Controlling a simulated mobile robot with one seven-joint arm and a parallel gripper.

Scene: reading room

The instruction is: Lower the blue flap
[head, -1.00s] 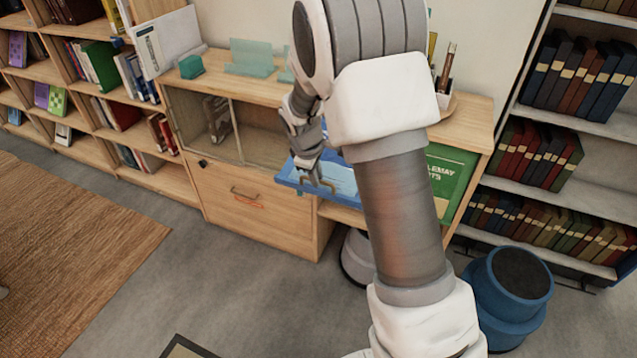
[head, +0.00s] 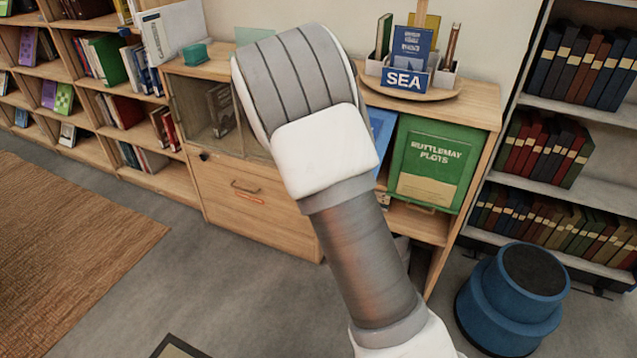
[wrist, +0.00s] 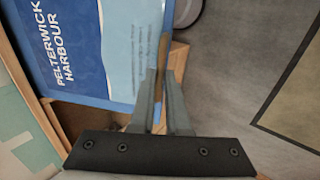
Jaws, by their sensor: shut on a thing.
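The blue flap (head: 381,135) stands close to upright in the cabinet front, left of the green flap, and is partly hidden behind my arm. In the wrist view the blue flap (wrist: 100,45) fills the upper left, with white "Pelterwick Harbour" lettering and a pale blue panel. My gripper (wrist: 163,78) is at the flap's edge, its fingers close together and shut on the flap's handle, which is mostly hidden between them. My arm hides the gripper in the head view.
The green "Ruttlemay Plots" flap (head: 432,165) is to the right. A "SEA" sign (head: 405,79) and books stand on the cabinet top. A blue step stool (head: 512,298) stands on the floor at the right. Clear grey floor (head: 240,290) lies in front.

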